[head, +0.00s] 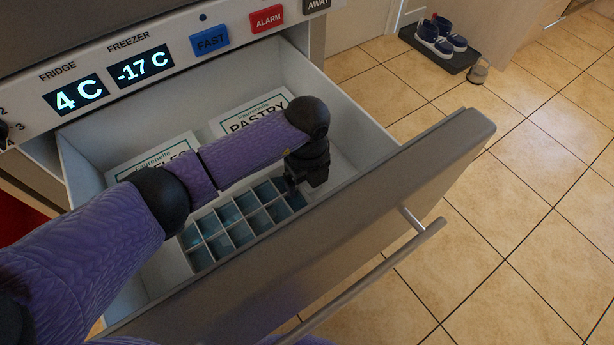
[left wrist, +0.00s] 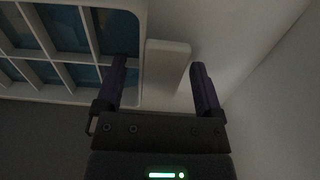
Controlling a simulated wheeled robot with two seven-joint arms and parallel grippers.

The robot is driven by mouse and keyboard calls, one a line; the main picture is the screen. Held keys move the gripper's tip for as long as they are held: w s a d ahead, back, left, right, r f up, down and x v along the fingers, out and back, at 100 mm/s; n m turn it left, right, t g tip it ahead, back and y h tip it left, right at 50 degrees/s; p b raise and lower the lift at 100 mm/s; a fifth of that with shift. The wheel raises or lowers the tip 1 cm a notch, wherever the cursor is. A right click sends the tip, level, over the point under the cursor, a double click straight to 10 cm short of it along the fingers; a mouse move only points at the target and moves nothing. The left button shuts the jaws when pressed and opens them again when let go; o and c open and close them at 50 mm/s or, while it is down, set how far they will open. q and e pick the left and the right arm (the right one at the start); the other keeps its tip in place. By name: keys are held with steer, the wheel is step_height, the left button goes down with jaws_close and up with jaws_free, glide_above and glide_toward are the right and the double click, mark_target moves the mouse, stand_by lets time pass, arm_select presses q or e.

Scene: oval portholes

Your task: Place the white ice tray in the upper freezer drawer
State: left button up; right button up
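The white ice tray (head: 232,240) with blue-filled cells lies inside the open freezer drawer (head: 350,120), near its front wall. Its near side is partly hidden by the drawer front. My left gripper (head: 294,190) points down at the right end of the tray. In the left wrist view the tray (left wrist: 90,62) is at upper left, and a pale end tab (left wrist: 167,62) lies between the spread fingers of the left gripper (left wrist: 160,82). The fingers look apart from the tab. My right gripper is not in view.
Two boxes, one marked PASTRY (head: 248,118) and another partly covered (head: 150,155), lie at the back of the drawer. A control panel (head: 170,60) is above. The drawer front (head: 330,240) with its bar handle stands out over the tiled floor. Shoes (head: 440,38) rest on a dark mat far off.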

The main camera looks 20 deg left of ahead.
arm_select(q)
step_height(320, 180, up, 5)
steer(key=p, duration=0.3)
step_height(320, 180, up, 7)
steer(key=p, duration=0.5)
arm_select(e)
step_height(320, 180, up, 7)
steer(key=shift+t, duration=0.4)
arm_select(q)
steer(key=shift+r, duration=0.1)
